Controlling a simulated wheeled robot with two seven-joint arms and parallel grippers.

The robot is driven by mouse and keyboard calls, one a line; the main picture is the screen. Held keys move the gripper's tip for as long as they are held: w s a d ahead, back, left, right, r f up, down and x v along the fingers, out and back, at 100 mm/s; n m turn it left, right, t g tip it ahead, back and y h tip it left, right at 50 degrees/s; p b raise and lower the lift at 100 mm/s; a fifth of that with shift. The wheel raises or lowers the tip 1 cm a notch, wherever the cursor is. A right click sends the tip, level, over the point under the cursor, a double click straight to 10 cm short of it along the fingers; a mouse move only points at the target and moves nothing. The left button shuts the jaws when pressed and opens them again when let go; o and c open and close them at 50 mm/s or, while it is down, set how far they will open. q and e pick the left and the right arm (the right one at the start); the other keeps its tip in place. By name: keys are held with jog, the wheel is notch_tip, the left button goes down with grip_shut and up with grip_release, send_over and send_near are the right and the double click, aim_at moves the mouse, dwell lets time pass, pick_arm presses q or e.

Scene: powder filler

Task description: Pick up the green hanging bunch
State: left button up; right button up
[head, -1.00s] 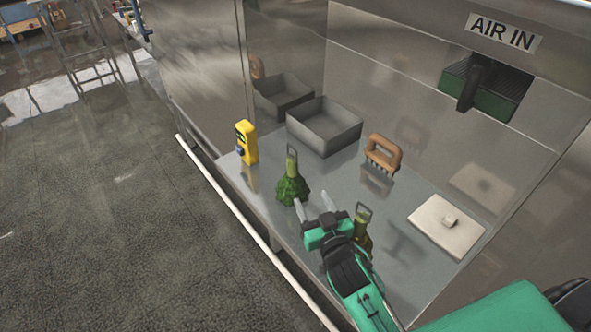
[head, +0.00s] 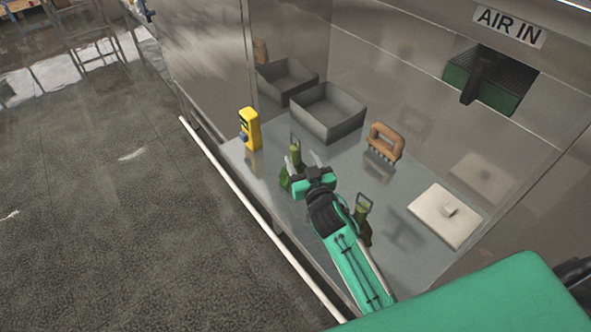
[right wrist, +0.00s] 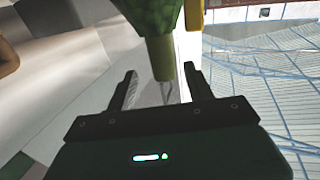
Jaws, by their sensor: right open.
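The green hanging bunch (head: 285,179) stands on the metal bench, with its narrow neck and hanging loop (head: 295,149) on top. My right gripper (head: 302,161) is open over it and hides part of it in the head view. In the right wrist view, the bunch (right wrist: 152,18) is at the top and its neck and loop lie between the open fingers (right wrist: 160,78). I see no finger closed on it. My left gripper is not in view.
A similar darker bunch (head: 363,206) is partly hidden by my right forearm. Nearby are a yellow device (head: 250,128), a wooden-handled brush (head: 385,139), a white lidded plate (head: 436,222) and grey bins (head: 327,121). Metal walls stand behind; the bench's front edge is at left.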

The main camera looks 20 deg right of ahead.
aim_at(297, 155)
jog(key=shift+w+a+p, duration=0.15)
jog(key=shift+w+p, duration=0.25)
jog(key=shift+w, duration=0.7)
jog(key=shift+w+a+p, duration=0.1)
jog(key=shift+w+p, duration=0.25)
jog(key=shift+w, duration=0.75)
grip_shut()
